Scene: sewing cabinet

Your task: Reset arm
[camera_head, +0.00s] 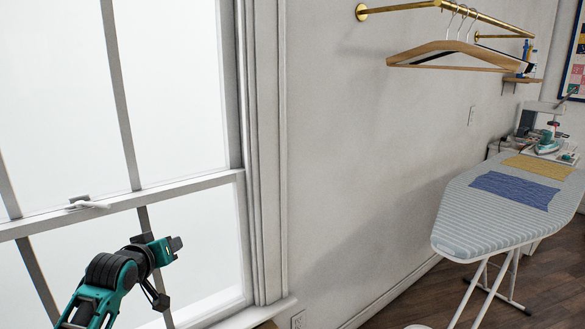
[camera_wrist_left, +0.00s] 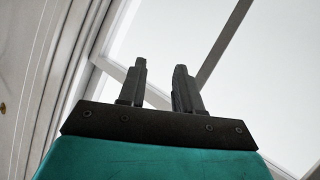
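My left gripper (camera_head: 169,271) is raised in front of the window at the lower left of the head view. Its teal and black arm comes up from the bottom left. In the left wrist view its two dark fingers (camera_wrist_left: 160,68) stand apart with nothing between them, so it is open and empty. Nothing touches the fingers. My right arm and right gripper are in neither view.
A white-framed window (camera_head: 120,195) fills the left side. A brass rail (camera_head: 400,8) holds wooden hangers (camera_head: 455,50). An ironing board (camera_head: 470,222) with blue (camera_head: 515,188) and yellow cloths (camera_head: 538,166) stands at right. Wall and floor between look clear.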

